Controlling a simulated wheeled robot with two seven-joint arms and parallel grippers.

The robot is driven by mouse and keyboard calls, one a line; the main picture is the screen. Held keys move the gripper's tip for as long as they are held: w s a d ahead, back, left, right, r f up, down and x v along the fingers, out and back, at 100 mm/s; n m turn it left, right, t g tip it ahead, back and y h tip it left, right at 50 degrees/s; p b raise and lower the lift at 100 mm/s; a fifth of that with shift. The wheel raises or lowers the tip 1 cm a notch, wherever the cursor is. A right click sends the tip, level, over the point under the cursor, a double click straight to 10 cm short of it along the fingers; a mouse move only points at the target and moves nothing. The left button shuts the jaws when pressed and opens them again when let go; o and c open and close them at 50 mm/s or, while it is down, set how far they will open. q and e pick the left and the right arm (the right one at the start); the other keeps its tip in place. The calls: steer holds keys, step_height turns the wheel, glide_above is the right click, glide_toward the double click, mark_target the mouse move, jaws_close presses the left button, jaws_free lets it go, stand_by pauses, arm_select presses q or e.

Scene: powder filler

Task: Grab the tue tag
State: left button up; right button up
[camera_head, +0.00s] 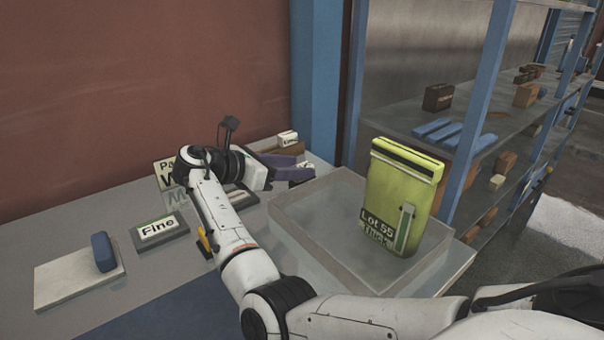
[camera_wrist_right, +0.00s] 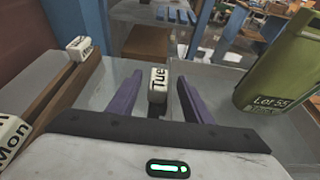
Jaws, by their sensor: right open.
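The Tue tag (camera_wrist_right: 158,80) is a small white block with black letters. In the right wrist view it stands between the two purple fingers of my right gripper (camera_wrist_right: 160,86), with gaps on both sides. My right gripper (camera_head: 292,168) is open, at the back of the bench, left of the clear tray in the head view. The tag's base is dark and hard to make out. My left gripper is not in view.
A Mon tag (camera_wrist_right: 12,136) and another white tag (camera_wrist_right: 79,47) are by a brown wooden rack (camera_wrist_right: 68,92). A green Lot 55 container (camera_head: 400,195) stands in the clear tray (camera_head: 300,237). A Fine plate (camera_head: 160,230) and blue block (camera_head: 103,252) are at left.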

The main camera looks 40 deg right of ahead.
steer(key=shift+x, duration=1.5)
steer(key=c, duration=1.1)
